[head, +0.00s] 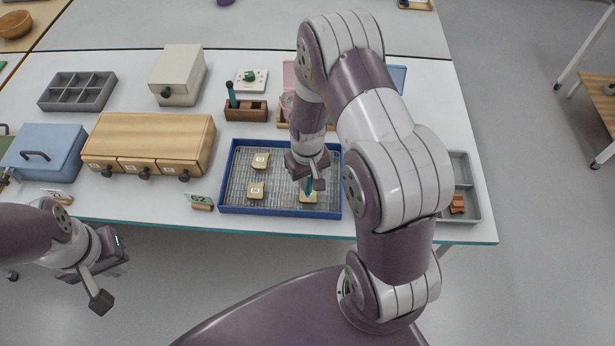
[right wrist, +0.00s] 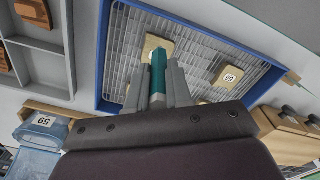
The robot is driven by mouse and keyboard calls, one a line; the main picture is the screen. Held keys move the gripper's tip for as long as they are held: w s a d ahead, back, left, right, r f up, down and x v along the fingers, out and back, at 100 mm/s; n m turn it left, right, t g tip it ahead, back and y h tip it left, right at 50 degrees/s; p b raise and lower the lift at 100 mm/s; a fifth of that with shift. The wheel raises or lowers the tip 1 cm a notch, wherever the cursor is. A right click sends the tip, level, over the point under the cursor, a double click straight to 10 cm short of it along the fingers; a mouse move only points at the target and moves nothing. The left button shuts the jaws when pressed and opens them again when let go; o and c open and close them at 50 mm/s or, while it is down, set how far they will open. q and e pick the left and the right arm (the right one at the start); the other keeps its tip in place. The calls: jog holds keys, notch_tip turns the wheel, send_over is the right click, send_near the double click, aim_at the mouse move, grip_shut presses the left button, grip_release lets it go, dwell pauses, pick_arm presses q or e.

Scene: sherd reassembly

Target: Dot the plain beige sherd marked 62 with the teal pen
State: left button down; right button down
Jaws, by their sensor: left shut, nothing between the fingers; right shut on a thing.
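My right gripper (head: 307,174) is shut on the teal pen (head: 308,187) and holds it upright, tip down, over a beige sherd (head: 309,197) at the right of the blue tray (head: 279,212). In the right wrist view the teal pen (right wrist: 157,75) stands between the fingers and its tip is at that sherd (right wrist: 154,44). I cannot tell whether it touches. The pen and fingers cover part of the sherd, and I cannot read its mark. Two other numbered beige sherds (head: 260,160) (head: 256,190) lie on the rack. My left gripper (head: 97,290) is shut and empty, off the table's front edge.
A card reading 62 (head: 200,201) stands left of the tray. A wooden drawer box (head: 150,143), a blue box (head: 45,152) and a wooden pen holder (head: 246,112) stand around it. A grey tray (head: 462,180) with brown pieces lies to the right.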

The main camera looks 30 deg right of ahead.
jog(key=shift+f+b, duration=0.45)
jog(key=shift+f, duration=0.25)
dwell(0.4)
dwell(0.6)
jog(key=shift+r, duration=0.1)
dwell(0.4)
notch_tip(320, 180, up, 7)
jog(key=p, duration=0.6)
jog(key=shift+p, duration=0.4)
